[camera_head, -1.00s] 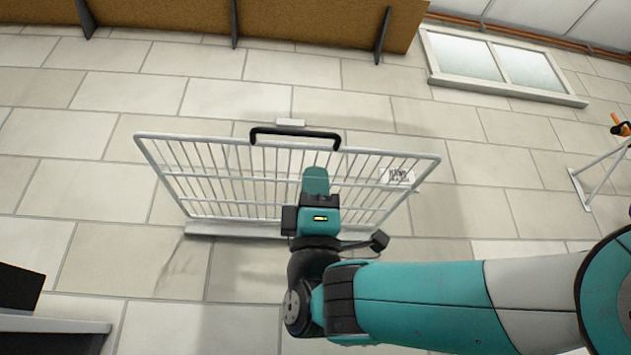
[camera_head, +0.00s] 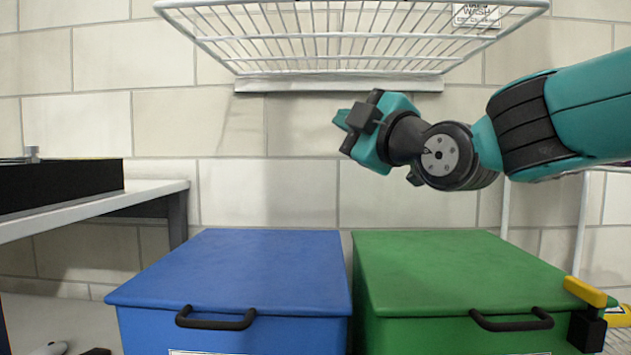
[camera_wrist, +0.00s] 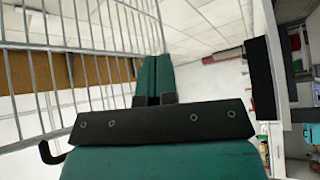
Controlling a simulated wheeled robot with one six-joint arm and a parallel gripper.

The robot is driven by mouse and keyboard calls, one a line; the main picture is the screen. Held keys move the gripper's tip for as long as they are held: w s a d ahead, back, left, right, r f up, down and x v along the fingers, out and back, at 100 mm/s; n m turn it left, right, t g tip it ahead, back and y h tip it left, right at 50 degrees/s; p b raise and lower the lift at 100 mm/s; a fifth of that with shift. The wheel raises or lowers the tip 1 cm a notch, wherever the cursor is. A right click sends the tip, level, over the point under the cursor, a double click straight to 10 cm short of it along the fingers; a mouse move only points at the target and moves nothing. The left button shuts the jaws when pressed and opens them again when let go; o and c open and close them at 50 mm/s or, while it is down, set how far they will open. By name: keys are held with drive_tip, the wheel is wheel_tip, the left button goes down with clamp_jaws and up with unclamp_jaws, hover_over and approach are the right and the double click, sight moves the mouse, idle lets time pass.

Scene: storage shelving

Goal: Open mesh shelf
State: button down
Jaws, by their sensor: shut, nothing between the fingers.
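The white wire mesh shelf (camera_head: 340,73) juts from the wall at the top of the head view, seen from below.
A blue lidded bin (camera_head: 235,265) and a green lidded bin (camera_head: 450,265) stand below. A grey table (camera_head: 150,190) with a black box (camera_head: 60,187) is at left. A white frame (camera_head: 582,225) stands at right. The wall between shelf and bins is clear.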

drive_tip(key=s+d+f+m+g+h+p, duration=0.35)
drive_tip(key=s+g+p, duration=0.2)
drive_tip(key=s, duration=0.35)
drive_tip(key=s+d+f+m+g+h+p, duration=0.25)
drive_tip(key=s+f+m+g+p, duration=0.3)
drive_tip(key=s, duration=0.45)
drive_tip(key=s+d+f+m+g+h+p, duration=0.2)
drive_tip(key=s+d+f+m+g+p, duration=0.2)
drive_tip(key=s+g, duration=0.4)
wheel_tip(320, 180, up, 36)
drive_tip(key=t+p, duration=0.1)
drive_tip(key=p, duration=3.5)
drive_tip(key=shift+r+t, duration=0.2)
drive_tip(key=shift+t, duration=0.1)
drive_tip(key=c, duration=1.2)
unclamp_jaws()
drive_tip(key=shift+p, duration=0.3)
drive_tip(key=shift+s+n, duration=0.15)
drive_tip(key=shift+n, duration=0.15)
